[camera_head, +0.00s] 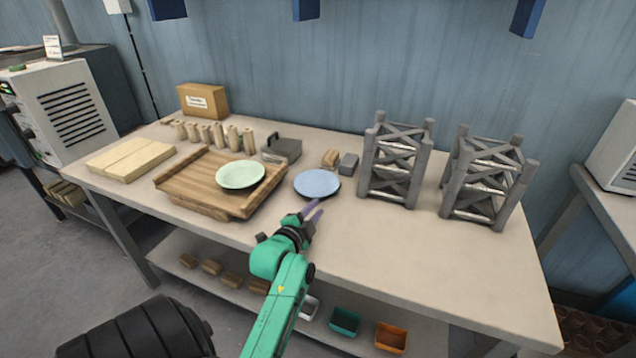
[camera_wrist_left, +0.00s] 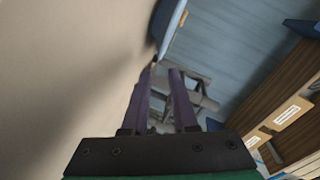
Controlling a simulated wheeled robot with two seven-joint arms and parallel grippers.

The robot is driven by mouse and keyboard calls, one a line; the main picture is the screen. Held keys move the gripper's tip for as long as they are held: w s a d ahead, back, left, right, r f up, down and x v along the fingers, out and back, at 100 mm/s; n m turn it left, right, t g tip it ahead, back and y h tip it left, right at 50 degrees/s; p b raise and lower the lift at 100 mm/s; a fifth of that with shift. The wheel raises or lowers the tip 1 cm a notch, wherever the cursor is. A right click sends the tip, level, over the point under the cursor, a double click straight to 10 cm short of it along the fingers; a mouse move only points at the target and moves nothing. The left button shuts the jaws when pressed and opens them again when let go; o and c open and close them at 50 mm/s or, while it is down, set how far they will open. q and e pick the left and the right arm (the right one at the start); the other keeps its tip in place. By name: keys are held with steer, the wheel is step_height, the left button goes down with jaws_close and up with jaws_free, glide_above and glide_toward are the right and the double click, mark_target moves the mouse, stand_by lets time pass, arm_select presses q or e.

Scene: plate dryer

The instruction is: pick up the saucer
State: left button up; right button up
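A round blue saucer (camera_head: 317,183) lies near the middle of the table. A pale green plate (camera_head: 240,174) rests on the wooden board to its left. My left gripper (camera_head: 314,207) is just in front of the blue saucer's near edge, its two purple fingers pointing at it. In the left wrist view the fingers (camera_wrist_left: 163,70) stand apart, with a gap between them. The saucer's rim (camera_wrist_left: 174,30) shows edge-on just beyond the fingertips. I cannot tell whether a finger touches it. My right gripper is not in view.
The wooden board (camera_head: 190,181) is left of the saucer. Two grey lattice racks (camera_head: 392,165) (camera_head: 484,180) stand to the right. A grey caddy (camera_head: 283,150) and small blocks (camera_head: 348,163) sit behind. The table's front right (camera_head: 430,260) is clear.

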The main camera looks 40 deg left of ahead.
mark_target(329, 193)
arm_select(q)
steer(key=x, duration=0.4)
steer(key=shift+w, duration=0.1)
steer(key=p+x, duration=0.1)
steer(key=x, duration=0.4)
steer(key=shift+w+a, duration=0.1)
steer(key=shift+w, duration=0.05)
steer(key=shift+w+a+f, duration=0.15)
steer(key=shift+w+f, duration=0.15)
steer(key=shift+w, duration=0.15)
steer(key=shift+s+r, duration=0.1)
steer(key=shift+s, duration=0.05)
jaws_close()
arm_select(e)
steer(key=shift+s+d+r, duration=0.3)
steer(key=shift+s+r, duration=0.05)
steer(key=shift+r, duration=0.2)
